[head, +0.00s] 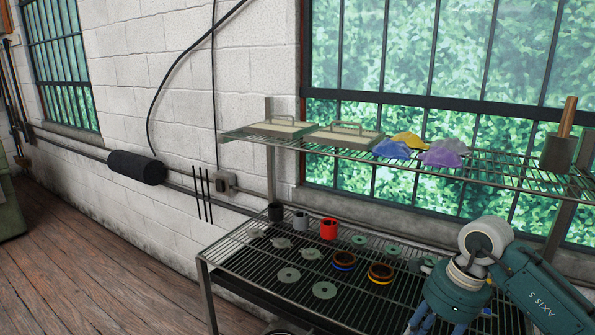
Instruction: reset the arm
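My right arm (535,285) comes in from the lower right, teal with a pale grey joint, and bends down over the right part of a wire rack table. Its lower end runs out at the bottom edge, and no gripper fingers show. My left arm and gripper are not in view.
The rack table (204,278) holds a red cup (328,229), a black cup (275,212), a grey cup (301,220), several grey discs (324,290) and two dark rings with blue (343,261) and yellow (380,273) bands. A wire shelf (500,172) above carries trays, coloured cloths and a scraper.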

